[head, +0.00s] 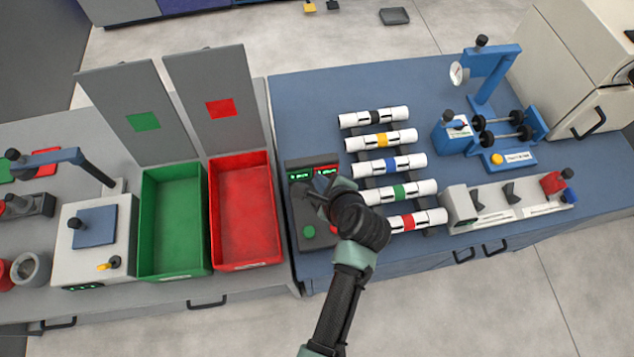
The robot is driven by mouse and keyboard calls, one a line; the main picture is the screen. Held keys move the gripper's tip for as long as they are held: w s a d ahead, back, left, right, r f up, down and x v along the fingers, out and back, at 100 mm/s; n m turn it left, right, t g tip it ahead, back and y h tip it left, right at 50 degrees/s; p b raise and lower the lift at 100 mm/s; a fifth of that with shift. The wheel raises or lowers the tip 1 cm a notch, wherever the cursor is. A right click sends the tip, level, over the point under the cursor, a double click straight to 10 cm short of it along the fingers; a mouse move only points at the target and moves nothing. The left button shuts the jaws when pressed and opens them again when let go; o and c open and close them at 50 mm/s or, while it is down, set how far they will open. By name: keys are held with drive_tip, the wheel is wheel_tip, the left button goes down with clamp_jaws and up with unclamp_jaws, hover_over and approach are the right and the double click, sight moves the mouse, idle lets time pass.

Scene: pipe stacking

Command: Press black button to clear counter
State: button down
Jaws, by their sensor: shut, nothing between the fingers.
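The counter (309,245) is a dark box on the blue table, left of the pipe rack. My gripper (311,196) is shut and empty, over the middle of the counter. I cannot make out the black button; my gripper and wrist cover that part of the panel. I cannot tell whether my fingertips touch the panel.
Several white pipes with coloured bands, such as the blue-banded one (389,164), lie on a rack right of my wrist. Open green (173,272) and red (247,264) bins stand to the left. A clamp fixture (508,207) and blue gauge stand (489,62) are further right.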

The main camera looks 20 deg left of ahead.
wheel_tip(320, 180, down, 7)
drive_tip(key=b, duration=0.7)
drive_tip(key=shift+r+b, duration=0.2)
drive_tip(key=shift+b, duration=0.2)
drive_tip(key=shift+f+b, duration=0.55)
drive_tip(key=shift+f, duration=0.55)
drive_tip(key=shift+f, duration=0.15)
idle(0.5)
drive_tip(key=shift+f, duration=0.25)
drive_tip(key=shift+f, duration=0.45)
idle(0.8)
drive_tip(key=shift+r+p, duration=0.85)
drive_tip(key=shift+p, duration=0.05)
drive_tip(key=shift+r, duration=0.1)
